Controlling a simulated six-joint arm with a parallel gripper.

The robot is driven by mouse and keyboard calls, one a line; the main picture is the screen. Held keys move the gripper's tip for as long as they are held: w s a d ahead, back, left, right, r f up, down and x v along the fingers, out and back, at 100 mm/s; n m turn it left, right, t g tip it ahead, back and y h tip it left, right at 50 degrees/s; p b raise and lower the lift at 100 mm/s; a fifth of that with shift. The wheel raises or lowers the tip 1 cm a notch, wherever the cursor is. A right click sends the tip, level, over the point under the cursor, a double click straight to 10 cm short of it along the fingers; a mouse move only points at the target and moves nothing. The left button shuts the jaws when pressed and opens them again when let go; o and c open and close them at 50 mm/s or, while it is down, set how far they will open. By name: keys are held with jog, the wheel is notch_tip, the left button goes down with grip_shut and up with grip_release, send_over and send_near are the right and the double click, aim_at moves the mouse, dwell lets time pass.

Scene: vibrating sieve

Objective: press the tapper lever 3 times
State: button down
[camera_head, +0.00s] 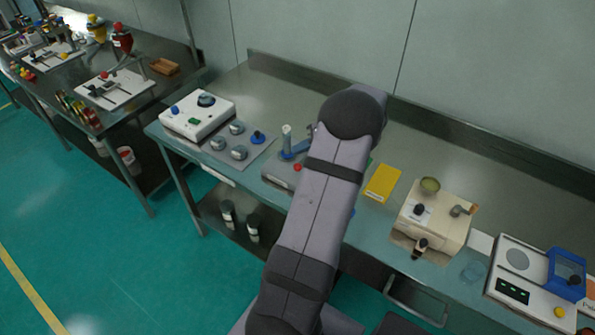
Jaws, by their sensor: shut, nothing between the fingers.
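I cannot tell for certain which part is the tapper lever. A beige machine (452,222) stands right of my arm, with a small olive bowl (430,185) on top and a black-handled lever (420,246) at its front. Left of my arm, a blue part with a pale upright cylinder (287,135) stands by a grey base with a red button (297,167), partly hidden by the arm. My arm crosses the middle of the picture and bends at the top. My gripper is hidden behind it, so any contact cannot be seen.
A white control box (197,115) and a grey plate with several knobs (217,143) are at the left of the bench. A yellow block (382,183) lies between my arm and the beige machine. A white and blue instrument (520,285) is at the right. The back left of the bench is clear.

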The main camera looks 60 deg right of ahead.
aim_at(297, 164)
jog(key=shift+f, duration=1.4)
jog(key=shift+f+b, duration=0.7)
jog(key=shift+f, duration=0.95)
dwell(2.5)
dwell(0.6)
jog(key=shift+r+p, duration=1.65)
jog(key=shift+p, duration=0.15)
jog(key=shift+r+p, duration=2.4)
jog(key=shift+r, duration=0.15)
